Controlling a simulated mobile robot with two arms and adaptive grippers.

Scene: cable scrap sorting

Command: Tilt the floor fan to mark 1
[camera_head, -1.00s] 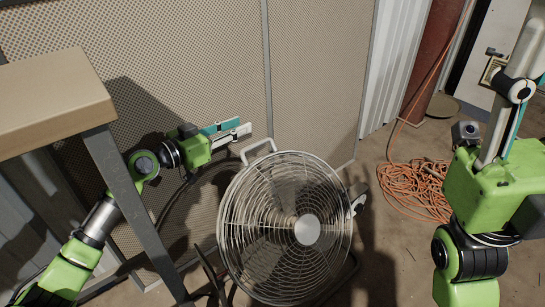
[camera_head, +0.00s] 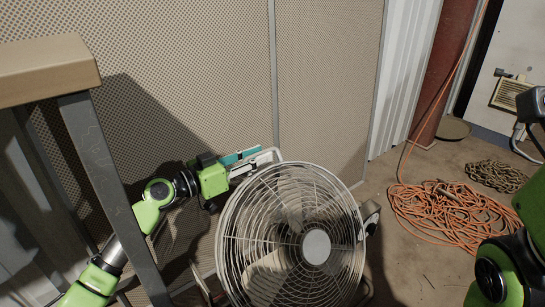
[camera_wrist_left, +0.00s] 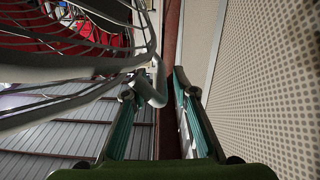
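The floor fan (camera_head: 316,246) stands on the floor in the lower middle of the head view, its round wire guard facing up towards the camera. A bent tube handle (camera_wrist_left: 157,72) sits at the guard's upper left edge. My left gripper (camera_head: 262,157) is at this handle. In the left wrist view its two fingers (camera_wrist_left: 157,90) are apart, with the handle's bend between or just ahead of their tips; contact is not clear. Of my right arm, only parts show at the right edge, and its fingertips are out of frame. No tilt mark can be made out.
A wooden-topped table (camera_head: 45,72) with a metal leg stands at left, over my left arm. A perforated panel (camera_head: 190,60) rises close behind the fan. A coiled orange cable (camera_head: 445,215) and a darker coil (camera_head: 497,176) lie on the floor at right.

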